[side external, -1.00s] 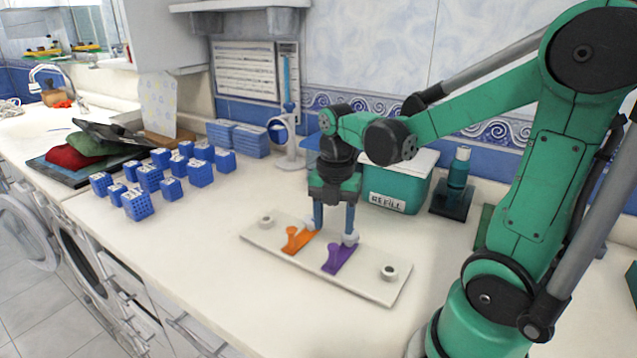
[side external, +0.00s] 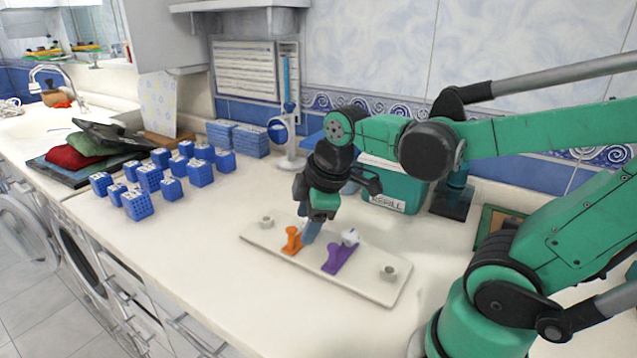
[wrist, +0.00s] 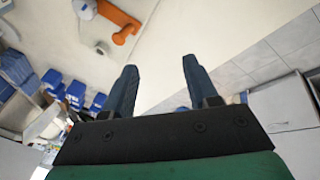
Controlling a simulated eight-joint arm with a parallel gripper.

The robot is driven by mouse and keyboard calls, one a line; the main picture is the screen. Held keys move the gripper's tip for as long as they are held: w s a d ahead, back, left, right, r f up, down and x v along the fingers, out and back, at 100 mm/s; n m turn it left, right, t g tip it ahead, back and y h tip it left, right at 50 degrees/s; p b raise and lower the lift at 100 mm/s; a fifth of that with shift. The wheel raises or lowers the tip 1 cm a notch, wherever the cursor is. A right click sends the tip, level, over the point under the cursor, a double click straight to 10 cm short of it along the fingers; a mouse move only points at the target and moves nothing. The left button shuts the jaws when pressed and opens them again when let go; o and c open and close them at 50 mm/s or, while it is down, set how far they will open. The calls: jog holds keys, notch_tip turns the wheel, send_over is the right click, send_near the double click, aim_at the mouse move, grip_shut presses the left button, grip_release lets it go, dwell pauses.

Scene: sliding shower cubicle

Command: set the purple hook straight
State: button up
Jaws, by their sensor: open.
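The purple hook (side external: 339,258) lies on a pale board (side external: 375,287) in the side view, slanting from lower left to upper right, with a white round knob at its upper end. It does not show in the wrist view. An orange hook (side external: 292,241) sits left of it on the same board; it also shows in the wrist view (wrist: 122,36). My gripper (side external: 307,234) is tilted, its fingers low by the orange hook and left of the purple one. Whether they touch the orange hook is unclear. In the wrist view the fingers (wrist: 160,82) are apart with nothing between them.
A teal refill box (side external: 395,190) and a bottle stand (side external: 452,203) are behind the board. Several blue blocks (side external: 150,178) stand at the left. The counter in front of the board is clear.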

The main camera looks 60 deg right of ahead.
jog(key=a+m+t, duration=0.1)
jog(key=m, duration=0.2)
jog(key=a+m+t, duration=0.1)
jog(key=m, duration=0.1)
jog(key=a+r+m, duration=0.1)
jog(key=m, duration=0.2)
jog(key=shift+w+a+m+t+y, duration=0.1)
jog(key=shift+a+m+t+y, duration=0.2)
jog(key=shift+a+t, duration=0.1)
